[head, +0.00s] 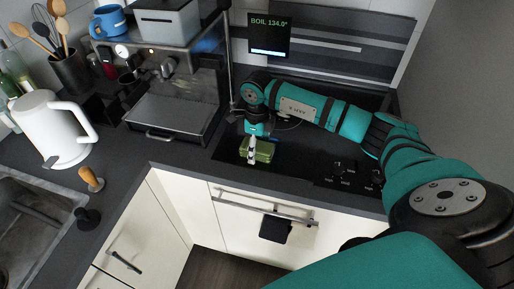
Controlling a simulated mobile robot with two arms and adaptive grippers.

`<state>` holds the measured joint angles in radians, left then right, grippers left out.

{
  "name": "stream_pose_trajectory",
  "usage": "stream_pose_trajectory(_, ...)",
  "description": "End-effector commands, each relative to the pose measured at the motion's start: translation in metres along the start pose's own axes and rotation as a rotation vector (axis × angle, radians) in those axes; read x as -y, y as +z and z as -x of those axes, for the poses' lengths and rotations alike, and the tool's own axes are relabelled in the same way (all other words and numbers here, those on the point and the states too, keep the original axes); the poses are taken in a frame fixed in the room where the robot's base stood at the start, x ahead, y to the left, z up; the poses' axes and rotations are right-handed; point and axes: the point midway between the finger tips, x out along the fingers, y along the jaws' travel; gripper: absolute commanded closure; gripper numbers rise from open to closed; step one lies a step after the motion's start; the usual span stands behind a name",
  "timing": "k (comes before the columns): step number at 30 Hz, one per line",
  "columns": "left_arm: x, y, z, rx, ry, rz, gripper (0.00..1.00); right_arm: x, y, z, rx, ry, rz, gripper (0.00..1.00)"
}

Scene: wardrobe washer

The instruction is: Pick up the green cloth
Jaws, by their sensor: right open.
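The green cloth (264,151) is a small green patch on the dark cooktop near its front left edge. My right gripper (250,157) is right over the cloth and covers part of it. Its jaws are open, and at this size I cannot tell whether the fingers touch the cloth. My left gripper is not in view.
An espresso machine (175,110) stands left of the cooktop (300,171). A white kettle (52,130), a tamper with a wooden handle (91,179) and a sink (30,225) are further left. A dark cloth (275,230) hangs on the front rail (235,199). Knobs sit at the cooktop's right.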

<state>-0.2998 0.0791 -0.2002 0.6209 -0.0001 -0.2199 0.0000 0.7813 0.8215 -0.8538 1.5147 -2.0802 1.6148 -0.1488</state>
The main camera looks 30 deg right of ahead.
Motion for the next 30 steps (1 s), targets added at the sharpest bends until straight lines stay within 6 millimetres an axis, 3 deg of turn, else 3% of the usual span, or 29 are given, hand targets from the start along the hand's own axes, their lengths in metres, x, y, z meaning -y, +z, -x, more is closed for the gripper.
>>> stream_pose_trajectory(2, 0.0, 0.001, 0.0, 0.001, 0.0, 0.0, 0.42, 0.0, 0.0, 0.0, 0.0, 0.0, 0.001, 0.21)
stream_pose_trajectory(15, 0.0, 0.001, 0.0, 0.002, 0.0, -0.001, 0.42, 0.0, 0.0, 0.001, 0.0, 0.0, 0.001, 0.79)
stream_pose_trajectory(25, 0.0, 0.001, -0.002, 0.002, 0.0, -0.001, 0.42, 0.0, 0.001, 0.003, 0.002, -0.001, 0.001, 0.81)
stream_pose_trajectory(30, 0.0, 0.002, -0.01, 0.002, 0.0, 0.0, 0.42, 0.001, 0.001, 0.014, 0.004, -0.002, 0.002, 0.81)
